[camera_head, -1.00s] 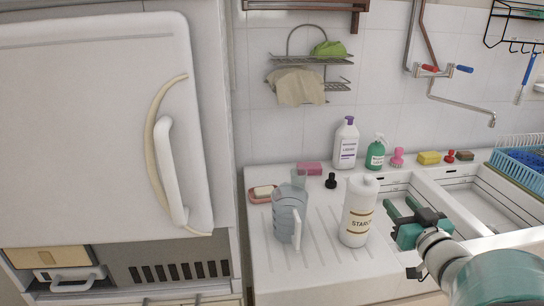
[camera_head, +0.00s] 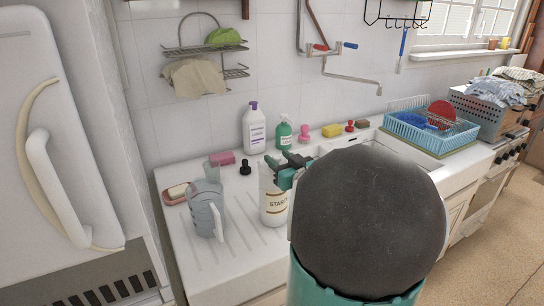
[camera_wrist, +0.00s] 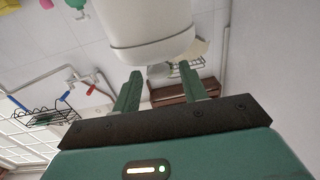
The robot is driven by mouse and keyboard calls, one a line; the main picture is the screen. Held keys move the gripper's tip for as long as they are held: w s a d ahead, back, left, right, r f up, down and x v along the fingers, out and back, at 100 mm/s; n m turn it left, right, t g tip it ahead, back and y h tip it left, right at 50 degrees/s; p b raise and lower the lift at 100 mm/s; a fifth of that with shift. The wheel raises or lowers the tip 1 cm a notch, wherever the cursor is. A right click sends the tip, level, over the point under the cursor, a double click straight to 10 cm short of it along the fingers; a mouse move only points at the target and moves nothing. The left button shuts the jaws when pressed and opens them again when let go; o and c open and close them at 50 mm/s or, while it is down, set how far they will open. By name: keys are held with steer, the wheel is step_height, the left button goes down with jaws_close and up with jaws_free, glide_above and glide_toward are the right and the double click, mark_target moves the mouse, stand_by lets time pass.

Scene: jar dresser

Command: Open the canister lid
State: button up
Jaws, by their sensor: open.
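The canister is a white bottle (camera_head: 272,206) marked "STARCH", standing upright on the white drainboard (camera_head: 215,268). My gripper (camera_head: 281,162) is open at its top, and my dark round arm link covers part of its right side. In the wrist view, which is upside down, the white bottle body (camera_wrist: 145,25) fills the top middle.
A grey-blue jug (camera_head: 204,212) stands left of the bottle. A purple-capped bottle (camera_head: 255,130), a green bottle (camera_head: 284,134) and a pink sponge (camera_head: 222,158) are behind it. A blue dish rack (camera_head: 415,138) is right of the sink. A white fridge (camera_head: 60,110) is at far left.

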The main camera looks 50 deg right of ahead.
steer(key=shift+x, duration=0.85)
jaws_close()
